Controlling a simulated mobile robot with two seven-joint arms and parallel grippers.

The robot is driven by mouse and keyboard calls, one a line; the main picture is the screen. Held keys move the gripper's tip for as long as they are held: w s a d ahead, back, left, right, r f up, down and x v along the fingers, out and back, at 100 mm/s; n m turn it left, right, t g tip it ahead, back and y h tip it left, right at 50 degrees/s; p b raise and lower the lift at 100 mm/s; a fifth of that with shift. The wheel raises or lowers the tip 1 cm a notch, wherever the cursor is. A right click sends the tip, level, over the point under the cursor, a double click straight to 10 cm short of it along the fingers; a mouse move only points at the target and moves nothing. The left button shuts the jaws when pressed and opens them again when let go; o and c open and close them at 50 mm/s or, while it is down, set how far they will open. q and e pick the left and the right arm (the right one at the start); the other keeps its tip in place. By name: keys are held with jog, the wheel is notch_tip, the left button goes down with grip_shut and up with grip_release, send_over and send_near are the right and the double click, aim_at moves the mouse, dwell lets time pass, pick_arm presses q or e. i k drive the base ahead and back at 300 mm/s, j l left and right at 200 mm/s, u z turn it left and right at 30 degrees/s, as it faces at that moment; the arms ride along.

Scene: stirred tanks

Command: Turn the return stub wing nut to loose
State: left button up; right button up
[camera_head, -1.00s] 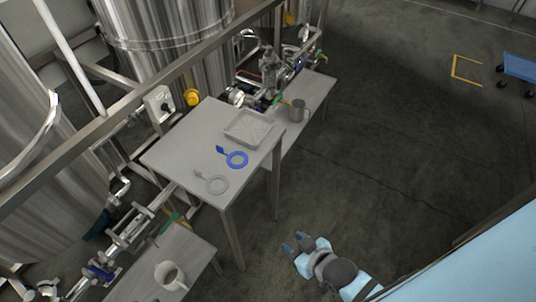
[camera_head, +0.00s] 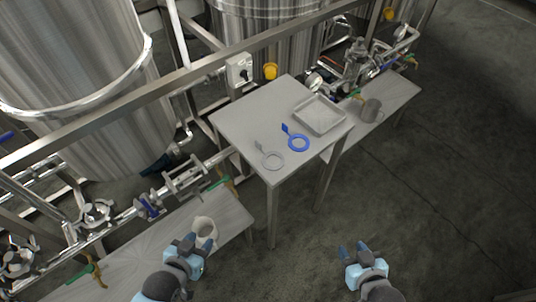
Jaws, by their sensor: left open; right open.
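Pipework with valves and clamps (camera_head: 180,185) runs along the left, behind a low bench. I cannot tell which fitting is the return stub wing nut; the small parts are too fine to make out. A blue fitting (camera_head: 148,206) and a round, spoked metal fitting (camera_head: 95,216) sit on this pipework. My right gripper (camera_head: 354,248) is open and empty over the dark floor, right of the table.
The floor at right is clear.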

aim_at(79, 231)
jog(key=u, duration=2.05)
jog(key=j+z, duration=0.15)
jog(key=j, duration=2.3)
jog(key=k, duration=0.05)
